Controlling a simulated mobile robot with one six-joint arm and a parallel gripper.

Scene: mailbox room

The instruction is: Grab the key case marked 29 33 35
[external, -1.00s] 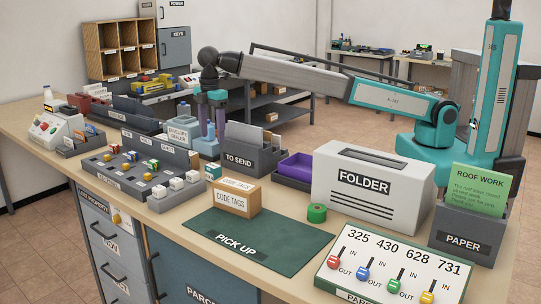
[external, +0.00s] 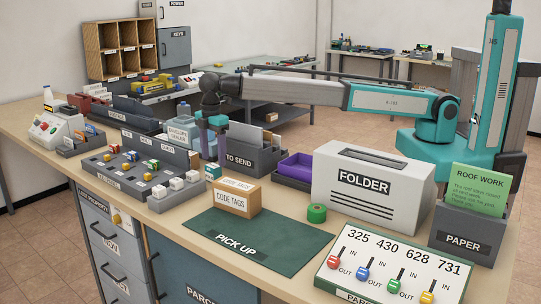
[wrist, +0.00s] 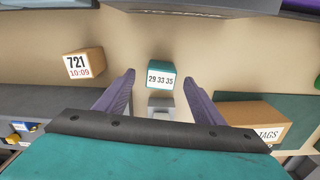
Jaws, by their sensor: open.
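The key case (wrist: 161,82) is a small teal block with a white label reading 29 33 35. In the wrist view it stands on the table near the tips of my fingers, in the gap between them. In the external view a small teal block (external: 213,171) shows below my gripper (external: 212,152). My gripper has purple fingers, is open and empty, and points down above the table. In the wrist view one finger (wrist: 159,80) is on each side of the case. I cannot tell the height left between fingertips and case.
A tan box marked 721 10:09 (wrist: 84,64) stands left of the case in the wrist view. The CODE TAGS box (external: 235,198) is close by on the other side. The TO SEND tray (external: 246,158) stands just behind. The green PICK UP mat (external: 275,240) has bare room.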

